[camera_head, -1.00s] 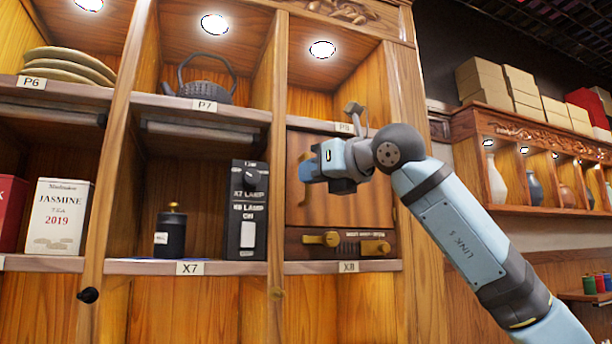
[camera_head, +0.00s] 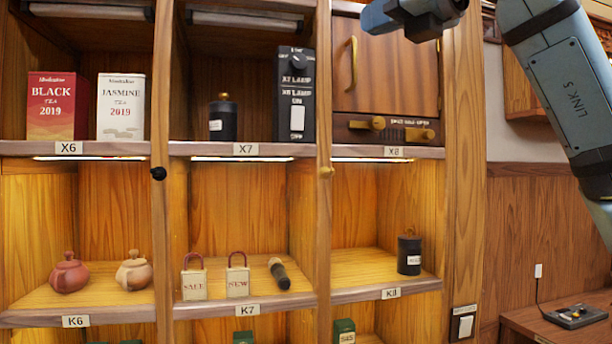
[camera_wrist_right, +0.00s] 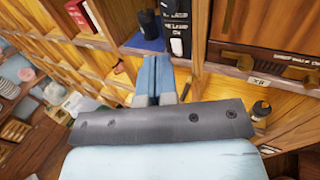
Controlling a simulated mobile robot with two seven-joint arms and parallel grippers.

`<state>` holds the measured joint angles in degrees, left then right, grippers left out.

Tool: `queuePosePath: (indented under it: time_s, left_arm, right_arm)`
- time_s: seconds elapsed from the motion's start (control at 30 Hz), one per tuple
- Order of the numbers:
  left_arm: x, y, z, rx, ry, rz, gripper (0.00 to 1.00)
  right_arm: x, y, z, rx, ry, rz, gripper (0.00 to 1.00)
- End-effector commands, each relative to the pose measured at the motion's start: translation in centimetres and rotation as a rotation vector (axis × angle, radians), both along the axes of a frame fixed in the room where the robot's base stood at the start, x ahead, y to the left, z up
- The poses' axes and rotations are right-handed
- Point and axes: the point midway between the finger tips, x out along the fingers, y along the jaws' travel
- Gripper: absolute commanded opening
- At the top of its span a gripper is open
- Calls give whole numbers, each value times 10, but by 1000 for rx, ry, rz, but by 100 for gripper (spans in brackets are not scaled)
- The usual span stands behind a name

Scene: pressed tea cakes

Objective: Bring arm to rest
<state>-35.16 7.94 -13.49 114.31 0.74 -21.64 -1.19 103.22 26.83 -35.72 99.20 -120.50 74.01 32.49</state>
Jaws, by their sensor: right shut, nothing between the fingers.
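My right arm (camera_head: 560,80) comes in from the upper right of the head view, in front of the cabinet's X8 bay. Its wrist is at the top edge there, and the fingers are cut off or hidden. In the right wrist view my right gripper (camera_wrist_right: 155,82) has its two blue fingers together with nothing between them. It points toward the shelves, just below the black canister and the black lamp box. My left gripper is in neither view.
A closed wooden door (camera_head: 385,72) with a brass handle is close to my right wrist. The lamp switch box (camera_head: 294,95) and a black canister (camera_head: 223,118) stand in X7. Lower shelves hold teapots, padlock-shaped tags (camera_head: 238,280) and another canister (camera_head: 409,252). A black device (camera_head: 576,315) lies at lower right.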

Motion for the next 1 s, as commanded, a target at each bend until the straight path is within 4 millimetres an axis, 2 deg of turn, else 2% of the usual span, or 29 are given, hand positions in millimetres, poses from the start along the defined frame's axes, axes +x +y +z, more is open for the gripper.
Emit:
queuePosePath:
  time_s: [0.13,0.27,0.4,0.63,0.8,1.0]
  left_arm:
    - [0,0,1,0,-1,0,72]
    - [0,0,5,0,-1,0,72]
    - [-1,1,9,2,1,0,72]
    - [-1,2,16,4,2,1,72]
    - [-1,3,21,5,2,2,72]
    - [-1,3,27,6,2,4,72]
  right_arm:
    - [7,5,-11,3,22,32,0]
    - [28,24,-52,32,102,157,0]
    - [51,50,-121,126,238,365,0]
    - [65,74,-222,403,454,653,0]
    - [70,75,-290,687,605,789,0]
    - [75,60,-370,1083,770,838,0]
